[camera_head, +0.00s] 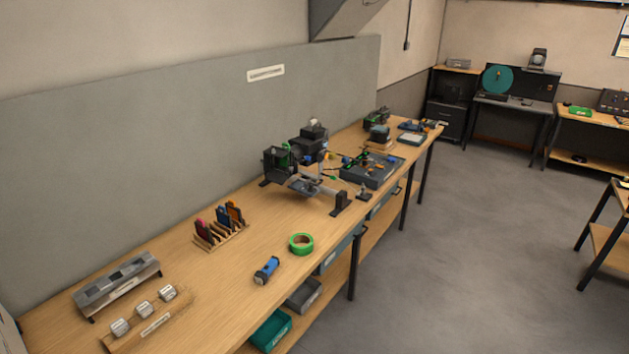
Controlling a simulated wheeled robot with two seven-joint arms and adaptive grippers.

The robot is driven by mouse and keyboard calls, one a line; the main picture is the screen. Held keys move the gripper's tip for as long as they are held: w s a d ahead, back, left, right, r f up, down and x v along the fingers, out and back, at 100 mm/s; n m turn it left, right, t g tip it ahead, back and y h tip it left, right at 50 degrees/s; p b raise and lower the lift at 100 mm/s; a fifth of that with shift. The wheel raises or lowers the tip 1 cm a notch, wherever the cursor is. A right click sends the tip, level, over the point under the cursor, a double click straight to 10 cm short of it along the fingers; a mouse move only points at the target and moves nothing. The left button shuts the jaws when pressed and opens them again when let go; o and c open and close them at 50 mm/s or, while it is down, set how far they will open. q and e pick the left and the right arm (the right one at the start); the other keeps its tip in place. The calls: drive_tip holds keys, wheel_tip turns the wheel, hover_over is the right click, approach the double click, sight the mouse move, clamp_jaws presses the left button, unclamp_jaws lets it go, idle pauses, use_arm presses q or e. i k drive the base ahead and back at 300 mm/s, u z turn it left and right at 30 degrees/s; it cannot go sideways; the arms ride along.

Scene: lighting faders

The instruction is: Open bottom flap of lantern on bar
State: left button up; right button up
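A dark lantern-like unit (309,148) stands on the long wooden workbench, around the middle of the picture. It appears to be carried on a bar between dark end stands; the near stand (341,203) is at the bench's front side. A grey plate-like part (304,187) shows low down below the unit. It is too small to tell whether this is the bottom flap, or whether the flap is open or shut. Neither of my grippers is in view.
The workbench (225,270) also holds green tape (301,244), a blue flashlight (266,270), a rack of coloured gels (221,227), a grey fader box (118,285) and a dark tray (372,170) of parts. The floor (460,270) right of the bench is clear.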

sight(279, 178)
drive_tip(key=z, duration=0.6)
drive_tip(key=i, duration=1.25)
drive_tip(key=u, duration=0.75)
drive_tip(key=i, duration=0.45)
drive_tip(key=u, duration=0.45)
